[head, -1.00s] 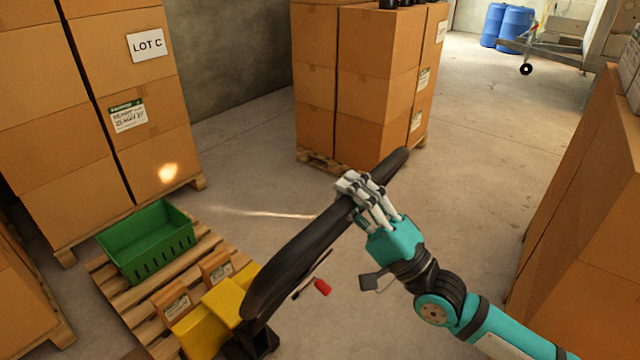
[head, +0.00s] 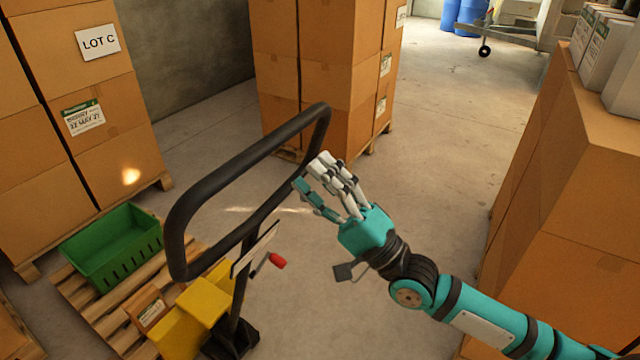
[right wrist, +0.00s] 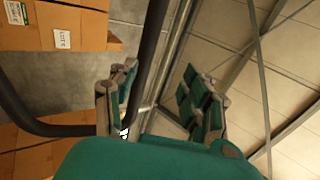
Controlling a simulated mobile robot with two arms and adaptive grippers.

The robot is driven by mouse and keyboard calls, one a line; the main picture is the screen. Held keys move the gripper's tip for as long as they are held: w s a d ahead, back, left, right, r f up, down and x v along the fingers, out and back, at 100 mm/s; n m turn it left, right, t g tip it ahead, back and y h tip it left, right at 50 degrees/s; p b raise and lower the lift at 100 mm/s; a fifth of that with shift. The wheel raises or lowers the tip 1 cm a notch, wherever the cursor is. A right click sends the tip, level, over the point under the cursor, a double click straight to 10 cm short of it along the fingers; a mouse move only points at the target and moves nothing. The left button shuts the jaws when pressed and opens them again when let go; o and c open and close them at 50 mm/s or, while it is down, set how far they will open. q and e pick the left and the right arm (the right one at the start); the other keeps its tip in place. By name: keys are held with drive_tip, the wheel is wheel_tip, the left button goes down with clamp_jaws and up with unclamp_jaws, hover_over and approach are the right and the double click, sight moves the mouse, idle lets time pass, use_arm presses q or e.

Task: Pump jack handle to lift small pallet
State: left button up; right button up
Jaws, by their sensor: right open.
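The black looped jack handle (head: 246,161) stands tilted in the middle of the head view, above the yellow jack body (head: 207,297). A red lever (head: 277,261) shows on its shaft. My right gripper (head: 325,181) is open just right of the handle's loop, its fingers pointing up and left. In the right wrist view the handle bar (right wrist: 148,75) passes between the spread fingers (right wrist: 160,100); I cannot tell whether they touch it. The small wooden pallet (head: 88,298) at the lower left bears a green crate (head: 113,250) and a small carton (head: 148,310). My left gripper is out of view.
Tall carton stacks stand at the left (head: 85,150), at the back middle (head: 330,80) and at the right (head: 560,200). Blue barrels (head: 468,16) and a trailer (head: 545,25) are at the back right. The concrete floor between is clear.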

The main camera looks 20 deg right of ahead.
drive_tip(key=v, duration=1.2)
drive_tip(key=shift+w+f, duration=0.1)
drive_tip(key=shift+f, duration=0.05)
drive_tip(key=w+d+f+n+g+h, duration=0.1)
drive_tip(key=w+d+f+h, duration=0.25)
drive_tip(key=f, duration=0.65)
drive_tip(key=w+d+f+n+g+h, duration=0.1)
drive_tip(key=w+d+f+n+h, duration=0.2)
drive_tip(key=f, duration=0.7)
drive_tip(key=s+d+f+n+g+h, duration=0.1)
drive_tip(key=s+d+f+g+h, duration=0.1)
drive_tip(key=f, duration=0.6)
drive_tip(key=s+d+f+g+h, duration=0.1)
drive_tip(key=s+f+h, duration=0.1)
drive_tip(key=f, duration=0.6)
drive_tip(key=s+d+f+n+g+h, duration=0.1)
drive_tip(key=d+f+g+h, duration=0.1)
drive_tip(key=f, duration=0.6)
drive_tip(key=s+a+f+n+g+h, duration=0.2)
drive_tip(key=s+f+g, duration=0.3)
drive_tip(key=s+f, duration=0.85)
drive_tip(key=s+a+f+n+g, duration=0.2)
drive_tip(key=s+f, duration=0.4)
drive_tip(key=s, duration=0.3)
drive_tip(key=s+a+f+n+g, duration=0.3)
drive_tip(key=s+a+f+g, duration=0.2)
drive_tip(key=s, duration=0.5)
drive_tip(key=shift+a+f, duration=0.95)
drive_tip(key=shift+a, duration=0.15)
